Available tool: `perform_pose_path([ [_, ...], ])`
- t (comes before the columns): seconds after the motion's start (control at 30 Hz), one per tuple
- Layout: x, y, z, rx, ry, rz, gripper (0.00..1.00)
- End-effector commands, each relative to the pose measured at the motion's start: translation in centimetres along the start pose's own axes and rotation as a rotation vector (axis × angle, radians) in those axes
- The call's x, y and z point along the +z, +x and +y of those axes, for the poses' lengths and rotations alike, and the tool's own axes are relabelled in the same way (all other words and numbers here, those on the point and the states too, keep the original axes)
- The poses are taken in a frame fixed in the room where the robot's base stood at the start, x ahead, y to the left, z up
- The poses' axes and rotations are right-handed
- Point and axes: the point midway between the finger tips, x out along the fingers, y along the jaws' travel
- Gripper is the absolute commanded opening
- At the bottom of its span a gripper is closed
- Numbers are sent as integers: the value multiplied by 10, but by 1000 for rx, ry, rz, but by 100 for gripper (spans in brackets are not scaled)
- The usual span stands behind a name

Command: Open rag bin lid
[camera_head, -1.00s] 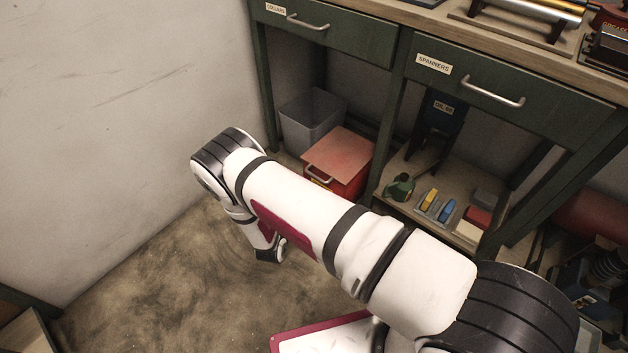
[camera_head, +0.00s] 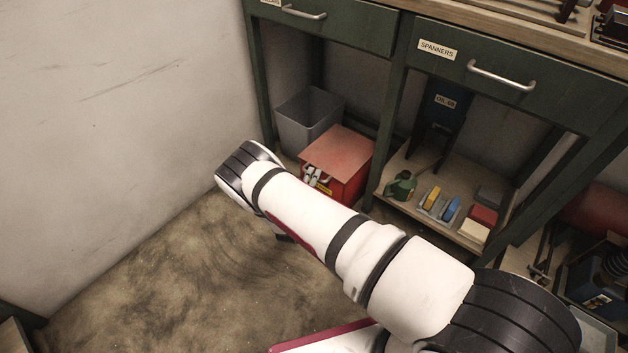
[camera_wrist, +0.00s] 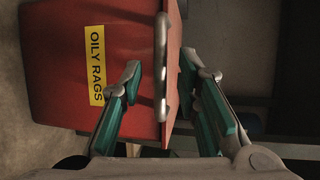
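The red rag bin (camera_head: 345,177) stands on the floor under the bench, its lid (camera_head: 341,149) lying shut on top. In the wrist view the bin appears turned on its side, with a yellow "OILY RAGS" label (camera_wrist: 96,65). The lid's metal bar handle (camera_wrist: 160,70) runs upright there, next to the lid's edge (camera_wrist: 174,60). My gripper (camera_wrist: 161,75) is open, with one finger on each side of the handle and lid edge. I cannot tell whether either finger touches. In the head view my fingertips (camera_head: 313,178) show at the bin's front; my forearm hides the rest of the gripper.
A grey open bin (camera_head: 307,120) stands left of the rag bin, near the wall. A bench leg (camera_head: 385,130) is close on the right, and a low shelf (camera_head: 410,208) with an oil can and small blocks lies beyond it. Floor in front is clear.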

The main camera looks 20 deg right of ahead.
Motion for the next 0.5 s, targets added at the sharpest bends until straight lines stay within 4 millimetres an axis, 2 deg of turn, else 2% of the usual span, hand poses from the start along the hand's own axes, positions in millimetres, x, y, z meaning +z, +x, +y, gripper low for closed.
perform_pose_path([
  [0.2,0,18,1,0,0,0,30],
  [0.5,0,20,0,1,0,0,30],
])
